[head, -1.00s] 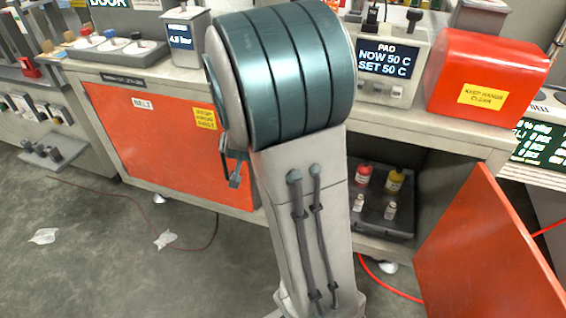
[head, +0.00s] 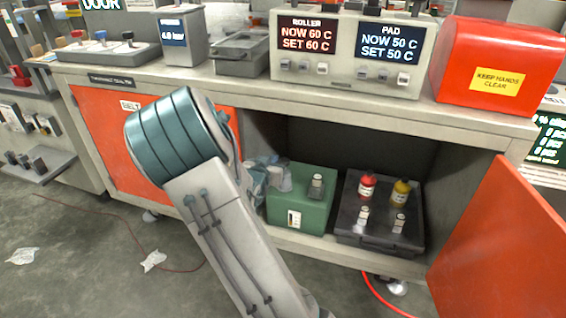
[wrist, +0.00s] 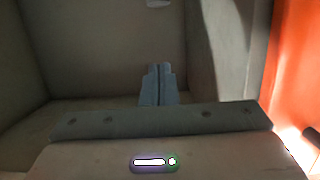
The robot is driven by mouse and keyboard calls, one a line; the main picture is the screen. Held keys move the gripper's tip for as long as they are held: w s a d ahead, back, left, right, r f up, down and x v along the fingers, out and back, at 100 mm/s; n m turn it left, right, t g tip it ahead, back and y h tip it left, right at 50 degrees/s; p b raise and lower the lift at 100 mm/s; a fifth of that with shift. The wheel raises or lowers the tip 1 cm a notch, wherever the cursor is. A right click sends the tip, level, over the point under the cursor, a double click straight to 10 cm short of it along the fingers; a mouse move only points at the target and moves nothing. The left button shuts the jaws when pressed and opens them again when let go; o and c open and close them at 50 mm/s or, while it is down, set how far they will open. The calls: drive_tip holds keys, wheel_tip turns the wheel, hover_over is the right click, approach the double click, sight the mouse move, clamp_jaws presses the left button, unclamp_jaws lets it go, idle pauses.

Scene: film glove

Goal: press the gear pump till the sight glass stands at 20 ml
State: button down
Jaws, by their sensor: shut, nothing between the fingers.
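The gear pump is likely the green box (head: 302,208) in the open cabinet bay in the head view. A grey press button (head: 317,187) stands on its top. A small pale sight glass (head: 294,221) is on its front; its level is too small to read. My gripper (head: 284,177) is at the box's upper left, close to the button's left side; I cannot tell whether it touches the box. In the wrist view its fingers (wrist: 158,84) are shut together with nothing between them. The pump does not show clearly in the wrist view.
The open orange door (head: 500,240) bounds the bay at right. The worktop (head: 330,95) overhangs it. A red hose lies on the floor.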

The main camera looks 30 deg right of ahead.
drive_tip(key=b, duration=0.4)
hover_over(285, 162)
drive_tip(key=a, duration=0.1)
wheel_tip(285, 162, down, 3)
drive_tip(key=shift+s+a+f+b, duration=0.1)
drive_tip(key=shift+s+f+b, duration=0.1)
drive_tip(key=shift+f+b, duration=0.55)
drive_tip(key=shift+s+a+f+b, duration=0.1)
drive_tip(key=shift+s+f+b, duration=0.15)
drive_tip(key=shift+f, duration=0.75)
